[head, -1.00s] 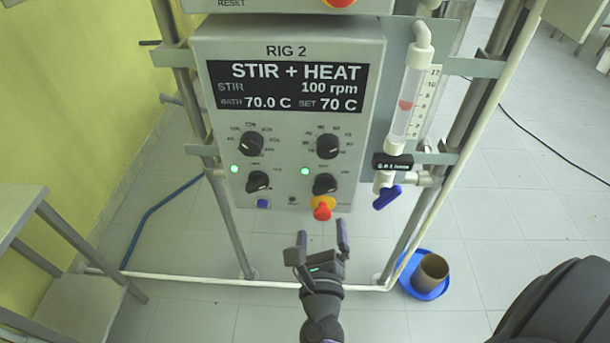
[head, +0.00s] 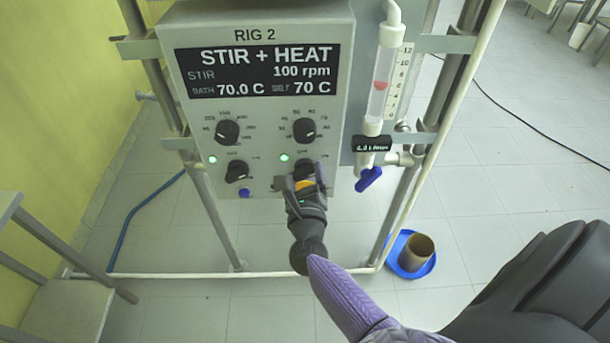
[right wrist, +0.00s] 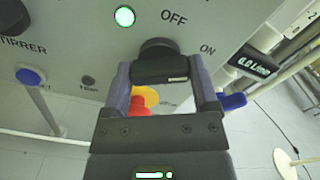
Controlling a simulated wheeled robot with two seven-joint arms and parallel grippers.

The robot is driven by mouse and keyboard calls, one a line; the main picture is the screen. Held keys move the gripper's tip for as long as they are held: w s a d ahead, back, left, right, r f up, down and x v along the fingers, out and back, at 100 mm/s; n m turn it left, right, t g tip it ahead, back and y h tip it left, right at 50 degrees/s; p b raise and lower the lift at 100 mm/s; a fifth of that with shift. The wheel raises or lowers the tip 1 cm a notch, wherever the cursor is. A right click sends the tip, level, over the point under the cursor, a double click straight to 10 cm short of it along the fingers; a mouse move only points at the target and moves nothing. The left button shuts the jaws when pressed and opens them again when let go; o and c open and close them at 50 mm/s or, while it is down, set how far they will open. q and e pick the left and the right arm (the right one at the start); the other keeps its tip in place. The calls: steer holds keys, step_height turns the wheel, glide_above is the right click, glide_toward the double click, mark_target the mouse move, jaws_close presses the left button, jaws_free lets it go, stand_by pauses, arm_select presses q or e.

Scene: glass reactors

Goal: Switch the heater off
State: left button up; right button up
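The RIG 2 control box (head: 340,60) faces me, and its display (head: 257,72) reads STIR + HEAT, 100 rpm, bath 70.0 C, set 70 C. The heater switch (head: 303,168) is the lower right black knob; it also shows in the right wrist view (right wrist: 158,66), below OFF and left of ON. The green lamp (head: 284,158) beside it is lit. My right gripper (head: 298,178) is at this knob, one finger on each side. The fingers look open around it; contact is unclear. My left gripper is out of view.
The red emergency button on its yellow base (right wrist: 142,102) sits just below the knob, between my fingers and palm. The stirrer switch (head: 237,171) is to the left. A blue-handled valve (head: 368,179) and glass tube (head: 382,85) stand to the right.

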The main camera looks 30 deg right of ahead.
steer(key=c, duration=0.7)
steer(key=shift+n, duration=0.3)
steer(key=shift+r+n+p, duration=0.1)
steer(key=shift+n+p, duration=0.5)
steer(key=shift+n, duration=0.4)
steer(key=n+p, duration=0.1)
steer(key=n, duration=0.2)
steer(key=shift+n, duration=0.3)
steer(key=n+p, duration=0.1)
steer(key=n, duration=0.4)
steer(key=shift+p, duration=0.4)
steer(key=shift+n, duration=0.5)
steer(key=o, duration=1.1)
